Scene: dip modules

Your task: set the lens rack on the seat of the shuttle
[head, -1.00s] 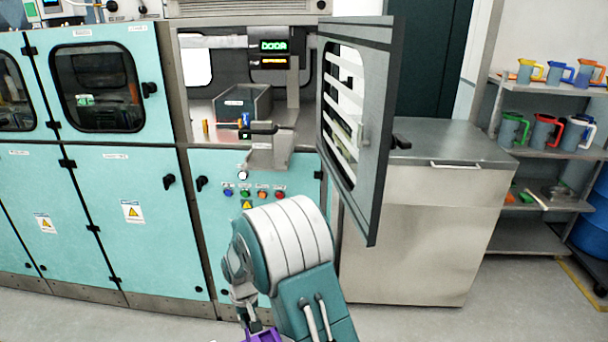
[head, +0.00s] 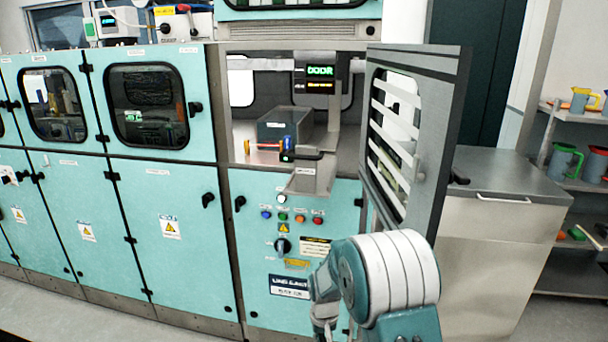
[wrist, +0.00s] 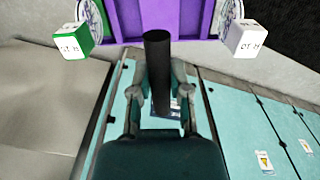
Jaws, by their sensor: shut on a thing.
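The lens rack (wrist: 165,22) appears to be the purple frame at the top of the wrist view, with round lens-like discs and a green-and-white block and a white block at its sides. My gripper (wrist: 159,75) is shut on its dark upright handle (wrist: 158,48). In the head view the rack is out of frame below, and my wrist (head: 325,305) shows at the bottom edge. A grey metal ledge (head: 313,177) juts from the open machine bay; it may be the shuttle, but its seat is not clear.
The bay holds a grey box (head: 284,126), a dark handle (head: 300,156) and a lit green display (head: 320,70). The slatted door (head: 413,140) stands open, right of the bay. A steel cabinet (head: 500,225) and a shelf of jugs (head: 565,160) are farther right.

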